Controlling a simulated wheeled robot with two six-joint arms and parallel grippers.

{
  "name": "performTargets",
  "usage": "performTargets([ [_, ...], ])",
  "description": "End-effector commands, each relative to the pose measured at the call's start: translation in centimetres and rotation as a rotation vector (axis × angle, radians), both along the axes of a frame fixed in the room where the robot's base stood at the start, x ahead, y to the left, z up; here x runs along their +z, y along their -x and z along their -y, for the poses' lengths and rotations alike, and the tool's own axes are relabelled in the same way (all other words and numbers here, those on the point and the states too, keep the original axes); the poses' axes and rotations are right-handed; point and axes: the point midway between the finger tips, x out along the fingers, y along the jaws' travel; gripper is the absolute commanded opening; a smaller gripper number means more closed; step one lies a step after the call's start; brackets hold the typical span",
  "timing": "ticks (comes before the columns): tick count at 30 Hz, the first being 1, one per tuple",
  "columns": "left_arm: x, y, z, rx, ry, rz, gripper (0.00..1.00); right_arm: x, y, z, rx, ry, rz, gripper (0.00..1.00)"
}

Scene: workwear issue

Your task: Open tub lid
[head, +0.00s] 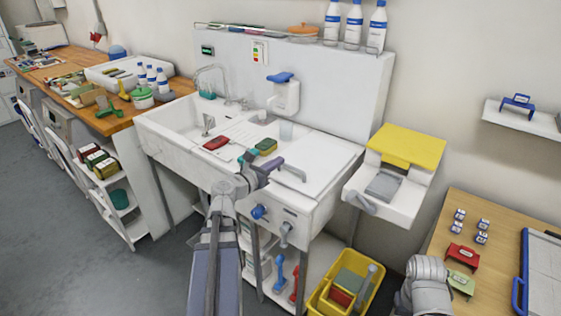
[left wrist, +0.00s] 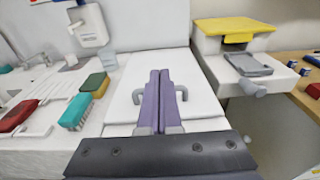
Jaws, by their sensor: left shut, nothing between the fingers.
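The tub lid (left wrist: 205,100) is a flat white panel at the right end of the white sink counter. It lies flat and looks shut, and its edge outline shows in the left wrist view. A grey bar handle (head: 291,172) rises from it; the handle's two ends (left wrist: 138,96) show either side of my fingers, which hide its middle. My left gripper (head: 273,163) has purple fingers, shut and empty. It hovers over the lid by the handle; contact cannot be told. The left fingertips (left wrist: 160,73) point across the lid toward the back. My right gripper's fingers do not show.
A red brush (head: 216,142) and a green-yellow sponge (head: 266,146) lie left of the lid. A soap dispenser (head: 285,95) hangs behind. A white box with a raised yellow lid (head: 408,143) stands right. A yellow bin (head: 318,300) sits below.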

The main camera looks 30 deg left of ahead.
Motion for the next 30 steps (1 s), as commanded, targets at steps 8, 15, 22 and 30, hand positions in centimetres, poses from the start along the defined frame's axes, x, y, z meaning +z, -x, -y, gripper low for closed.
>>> performTargets([
  [8,-0.6,-5.2,0.4,-0.003,-0.002,0.000,0.00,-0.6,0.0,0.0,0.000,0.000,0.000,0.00],
  [15,-0.9,-7.6,0.6,-0.002,-0.002,-0.001,0.00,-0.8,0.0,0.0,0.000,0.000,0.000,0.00],
  [22,-0.9,-8.1,0.8,-0.002,-0.002,-0.001,0.00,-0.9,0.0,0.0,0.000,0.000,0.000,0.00],
  [30,-0.9,-8.0,0.8,-0.002,-0.002,-0.001,0.00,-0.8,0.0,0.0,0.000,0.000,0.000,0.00],
])
